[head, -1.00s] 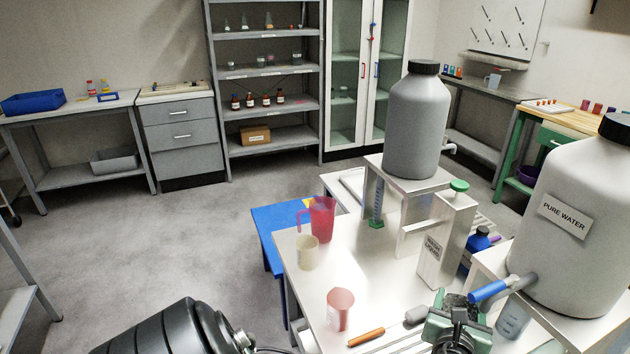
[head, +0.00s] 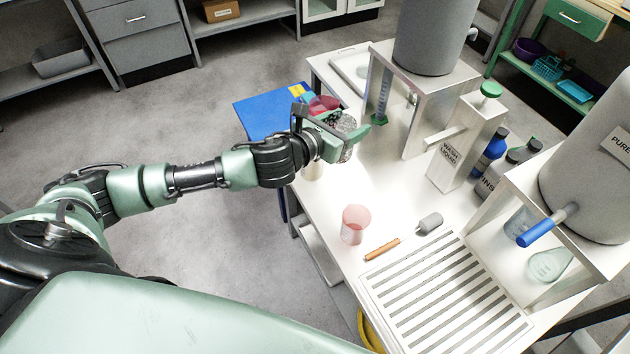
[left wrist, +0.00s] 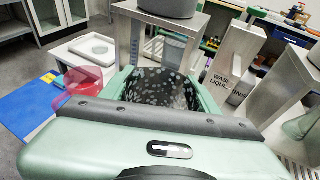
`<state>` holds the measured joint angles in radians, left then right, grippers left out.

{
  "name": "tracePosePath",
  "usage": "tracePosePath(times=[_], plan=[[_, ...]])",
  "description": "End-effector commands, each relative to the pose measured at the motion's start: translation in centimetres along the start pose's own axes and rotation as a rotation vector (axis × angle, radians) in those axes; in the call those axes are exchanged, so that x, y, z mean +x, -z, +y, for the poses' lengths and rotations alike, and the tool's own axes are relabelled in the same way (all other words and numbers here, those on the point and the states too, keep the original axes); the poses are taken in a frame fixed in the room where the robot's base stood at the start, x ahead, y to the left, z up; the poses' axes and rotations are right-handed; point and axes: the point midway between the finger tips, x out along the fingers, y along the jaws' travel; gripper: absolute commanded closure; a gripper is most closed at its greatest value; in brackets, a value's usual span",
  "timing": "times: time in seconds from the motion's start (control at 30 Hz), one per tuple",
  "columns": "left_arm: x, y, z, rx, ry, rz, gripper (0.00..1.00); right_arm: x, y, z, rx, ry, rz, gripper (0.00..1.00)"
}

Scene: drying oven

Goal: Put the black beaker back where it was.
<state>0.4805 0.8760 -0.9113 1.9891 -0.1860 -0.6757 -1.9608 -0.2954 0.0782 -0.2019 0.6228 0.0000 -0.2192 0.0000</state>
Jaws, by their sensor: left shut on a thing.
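My left gripper (head: 346,132) is shut on the black beaker (head: 347,126), which looks dark, glassy and speckled. It holds the beaker over the far left part of the white bench (head: 385,185); I cannot tell whether its base touches the top. The left wrist view shows the beaker (left wrist: 163,88) between the green fingers, its mouth facing the camera and its inside looking empty. My right gripper is not in view.
A red translucent jug (head: 322,104) is just behind my left gripper. A beige cup (head: 313,172) is partly hidden below it.

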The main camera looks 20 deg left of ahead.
Motion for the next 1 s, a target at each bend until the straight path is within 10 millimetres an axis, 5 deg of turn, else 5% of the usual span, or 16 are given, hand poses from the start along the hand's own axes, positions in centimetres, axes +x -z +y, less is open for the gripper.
tracePosePath(times=[0.53, 1.0], plan=[[3.7, 12.5, -0.1, -0.004, 0.001, 0.005, 0.89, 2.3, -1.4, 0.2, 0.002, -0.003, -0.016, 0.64], [5.2, 17.1, -0.1, -0.004, 0.001, 0.005, 0.89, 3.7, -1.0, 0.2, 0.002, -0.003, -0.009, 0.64]])
